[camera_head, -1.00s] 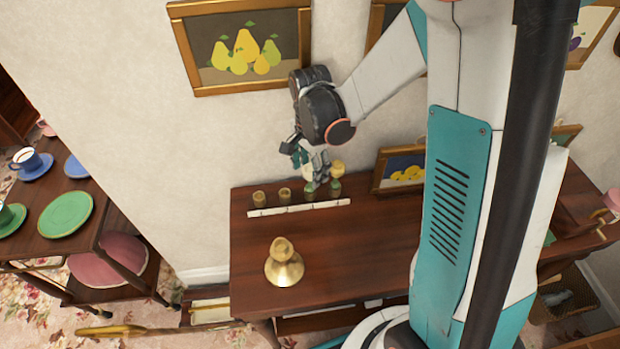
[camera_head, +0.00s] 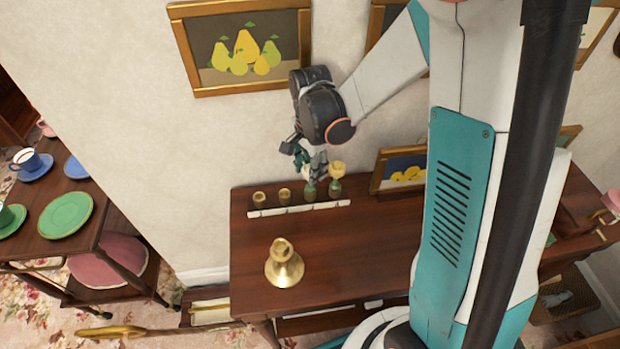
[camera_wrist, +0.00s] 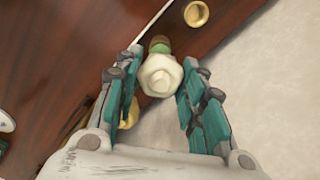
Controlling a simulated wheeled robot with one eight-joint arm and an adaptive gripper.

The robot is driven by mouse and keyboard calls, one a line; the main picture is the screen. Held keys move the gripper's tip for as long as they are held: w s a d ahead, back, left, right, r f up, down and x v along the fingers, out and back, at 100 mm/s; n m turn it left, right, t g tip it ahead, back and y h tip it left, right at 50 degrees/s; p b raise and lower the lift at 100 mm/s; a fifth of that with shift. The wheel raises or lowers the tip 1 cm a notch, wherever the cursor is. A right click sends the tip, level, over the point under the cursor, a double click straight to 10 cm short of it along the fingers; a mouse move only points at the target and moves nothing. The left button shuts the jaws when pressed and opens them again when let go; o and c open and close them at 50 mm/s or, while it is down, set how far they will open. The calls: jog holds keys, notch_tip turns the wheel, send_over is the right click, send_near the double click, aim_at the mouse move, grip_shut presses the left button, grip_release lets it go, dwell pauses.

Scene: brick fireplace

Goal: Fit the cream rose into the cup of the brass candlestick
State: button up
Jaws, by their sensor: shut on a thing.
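The cream rose (camera_wrist: 160,78) sits between the teal fingers of my gripper (camera_wrist: 161,62) in the wrist view, with a bit of green below its head. My gripper is shut on it. In the head view my gripper (camera_head: 312,165) is over the white-edged row of small cups at the back of the table, and the fingers largely hide the rose; I cannot tell if its stem is clear of its cup. The brass candlestick (camera_head: 284,268) stands upright on the table, in front and to the left of my gripper, apart from it.
A yellow rose (camera_head: 337,170) stands in the row just right of my gripper. Two small brass cups (camera_head: 259,198) are to its left. A framed picture (camera_head: 402,170) leans by the wall at the right. The wooden table (camera_head: 345,255) is bare right of the candlestick.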

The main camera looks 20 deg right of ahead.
jog(key=shift+r+p, duration=0.9)
jog(key=shift+r, duration=0.55)
jog(key=shift+r+p, duration=0.7)
jog(key=shift+r, duration=0.4)
